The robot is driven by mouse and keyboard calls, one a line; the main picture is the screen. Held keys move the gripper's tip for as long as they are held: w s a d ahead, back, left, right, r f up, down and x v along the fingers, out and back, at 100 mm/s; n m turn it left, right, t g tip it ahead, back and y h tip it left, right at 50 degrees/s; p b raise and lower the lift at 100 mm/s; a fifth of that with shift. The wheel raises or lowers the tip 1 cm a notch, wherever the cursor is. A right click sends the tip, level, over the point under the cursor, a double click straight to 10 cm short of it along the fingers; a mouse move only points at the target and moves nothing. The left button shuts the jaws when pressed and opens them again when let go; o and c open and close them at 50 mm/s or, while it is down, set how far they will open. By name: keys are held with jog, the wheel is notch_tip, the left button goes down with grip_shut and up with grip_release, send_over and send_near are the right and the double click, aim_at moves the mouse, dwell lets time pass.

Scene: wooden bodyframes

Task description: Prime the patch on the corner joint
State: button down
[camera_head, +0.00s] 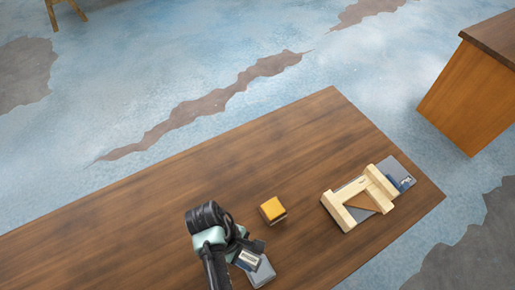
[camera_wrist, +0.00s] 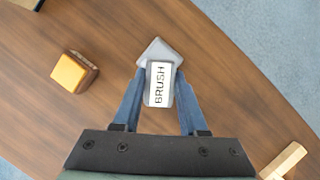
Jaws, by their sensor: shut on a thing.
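My gripper (camera_head: 249,251) is near the front of the dark wooden table. Its blue fingers (camera_wrist: 158,88) are shut on the brush, a small block with a white label reading BRUSH (camera_wrist: 159,84). A grey flat piece (camera_wrist: 159,50) shows just beyond the brush; I cannot tell whether it is part of it or a rest under it. The corner joint (camera_head: 346,217) of pale wooden bars lies to the right of my gripper. A brown triangular patch (camera_head: 362,202) shows between its bars. A pale wood end (camera_wrist: 284,162) also shows in the wrist view.
A block with a yellow top (camera_head: 271,208) stands between my gripper and the joint; it also shows in the wrist view (camera_wrist: 70,72). A grey plate with a blue label (camera_head: 401,178) lies under the joint's far side. The table's left part (camera_head: 130,225) is clear.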

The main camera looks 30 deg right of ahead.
aim_at(259, 266)
jog(key=shift+s+d+r+n+h+p, duration=0.15)
jog(key=shift+s+d+r+n+p, duration=0.25)
jog(key=shift+s, duration=0.1)
jog(key=shift+s+d+r+n+h+p, duration=0.15)
jog(key=shift+s+d+r+n+p, duration=0.15)
jog(key=shift+s+n+p, duration=0.15)
jog(key=shift+s+d+f, duration=0.15)
jog(key=shift+s+f, duration=0.1)
notch_tip(259, 266, down, 6)
jog(key=b, duration=0.6)
jog(key=shift+f+b, duration=0.3)
jog(key=shift+f, duration=0.25)
dwell(1.3)
notch_tip(259, 266, up, 7)
jog(key=p, duration=0.7)
jog(key=shift+r+p, duration=0.1)
jog(key=shift+p, duration=0.2)
dwell(0.6)
